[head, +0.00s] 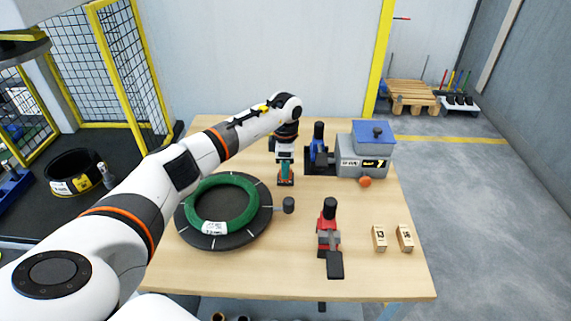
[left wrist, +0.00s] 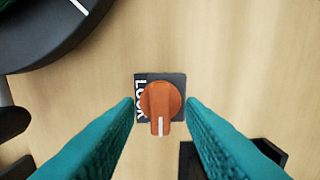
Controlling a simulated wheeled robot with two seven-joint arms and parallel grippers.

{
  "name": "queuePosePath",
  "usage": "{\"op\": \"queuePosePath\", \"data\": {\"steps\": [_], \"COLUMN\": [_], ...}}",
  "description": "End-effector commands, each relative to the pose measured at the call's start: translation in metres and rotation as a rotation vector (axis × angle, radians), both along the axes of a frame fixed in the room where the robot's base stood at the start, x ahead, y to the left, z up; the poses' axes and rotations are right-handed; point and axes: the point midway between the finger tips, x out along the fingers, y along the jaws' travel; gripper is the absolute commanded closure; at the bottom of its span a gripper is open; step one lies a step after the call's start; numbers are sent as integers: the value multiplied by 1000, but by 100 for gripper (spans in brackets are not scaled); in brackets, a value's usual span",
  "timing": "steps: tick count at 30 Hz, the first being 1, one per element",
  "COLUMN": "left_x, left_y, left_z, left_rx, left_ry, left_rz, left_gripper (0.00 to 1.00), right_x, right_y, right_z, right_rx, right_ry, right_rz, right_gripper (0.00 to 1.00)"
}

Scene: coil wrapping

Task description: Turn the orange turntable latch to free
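The orange turntable latch (left wrist: 161,101) is a round knob with a raised grip on a dark plate (left wrist: 178,79) fixed to the table. White letters, seemingly LOCK, stand on the plate left of the knob. The white line on its grip points to the bottom of the left wrist view. My left gripper (head: 286,171) reaches down over the latch. In the left wrist view its teal fingers (left wrist: 160,112) are open, one on each side of the knob, with a gap on both sides. The dark turntable (head: 259,224) carries a green coil (head: 190,209). My right gripper is not in view.
A grey machine with a blue top (head: 373,136) and a blue-handled tool (head: 318,145) stand close to the right of the gripper. A red clamp-like tool (head: 329,222) and two wooden blocks (head: 379,238) are nearer the front. Bare table lies between them.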

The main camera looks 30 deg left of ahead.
Motion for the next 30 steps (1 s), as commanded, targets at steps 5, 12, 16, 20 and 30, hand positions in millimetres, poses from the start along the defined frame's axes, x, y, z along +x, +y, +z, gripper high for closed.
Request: {"op": "queuePosePath", "data": {"steps": [5,12,16,20,30], "left_x": [0,0,0,0,0], "left_y": [0,0,0,0,0], "left_z": [-4,-3,-3,-3,-3], "left_rx": [1,0,0,0,0], "left_ry": [1,0,0,0,0], "left_rz": [1,1,1,2,90], "left_gripper": [65,79,100,100,100], "right_x": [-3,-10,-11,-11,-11], "right_y": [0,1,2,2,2], "right_z": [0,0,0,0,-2], "right_rx": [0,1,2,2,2], "right_ry": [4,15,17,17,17], "right_rz": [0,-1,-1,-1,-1], "right_gripper": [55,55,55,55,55]}}
